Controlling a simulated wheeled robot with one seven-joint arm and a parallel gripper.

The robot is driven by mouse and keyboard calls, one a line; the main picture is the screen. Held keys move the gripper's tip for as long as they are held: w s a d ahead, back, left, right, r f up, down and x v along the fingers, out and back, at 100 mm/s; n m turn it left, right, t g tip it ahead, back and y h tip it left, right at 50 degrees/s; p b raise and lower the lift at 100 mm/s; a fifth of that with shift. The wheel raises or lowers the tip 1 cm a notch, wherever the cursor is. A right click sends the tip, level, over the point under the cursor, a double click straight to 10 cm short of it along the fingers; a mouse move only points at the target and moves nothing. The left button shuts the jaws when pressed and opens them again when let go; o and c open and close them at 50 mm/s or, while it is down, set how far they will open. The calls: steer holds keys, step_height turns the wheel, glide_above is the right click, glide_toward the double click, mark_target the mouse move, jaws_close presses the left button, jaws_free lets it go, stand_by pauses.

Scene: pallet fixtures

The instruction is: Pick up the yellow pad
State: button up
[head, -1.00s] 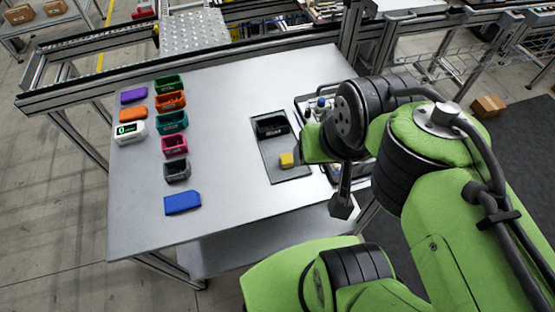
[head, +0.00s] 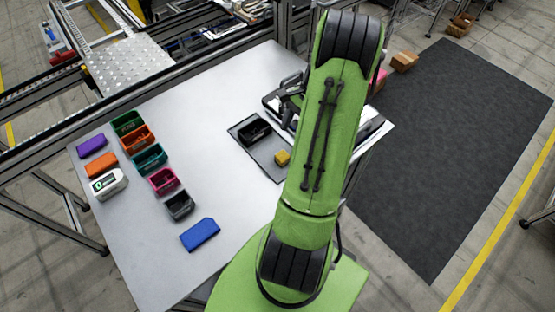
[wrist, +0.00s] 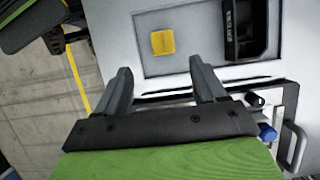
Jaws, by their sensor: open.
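The yellow pad (head: 282,157) lies near the front right end of a grey tray (head: 264,158) on the table. In the wrist view the yellow pad (wrist: 162,42) is beyond my fingertips, roughly in line with the gap between them. My gripper (wrist: 160,72) is open, with its two dark fingers spread and nothing between them. No finger touches the pad. In the head view my green arm hides much of the gripper.
A black bin (head: 254,129) stands on the same tray, beside the pad. Coloured bins, a blue block (head: 200,234) and a white device with a green display (head: 108,184) are on the left of the table (head: 215,110). The table's middle is clear.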

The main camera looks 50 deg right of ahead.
mark_target(283, 155)
steer(key=x, duration=0.5)
steer(key=b+x, duration=0.1)
steer(key=x, duration=0.4)
steer(key=shift+w+a+f, duration=0.2)
steer(key=shift+w+f, duration=0.05)
steer(key=shift+r, duration=0.1)
steer(key=shift+c, duration=0.3)
steer(key=c, duration=1.1)
steer(key=shift+o, duration=0.2)
step_height(283, 155, up, 10)
steer(key=shift+r+p, duration=0.1)
steer(key=shift+p, duration=0.65)
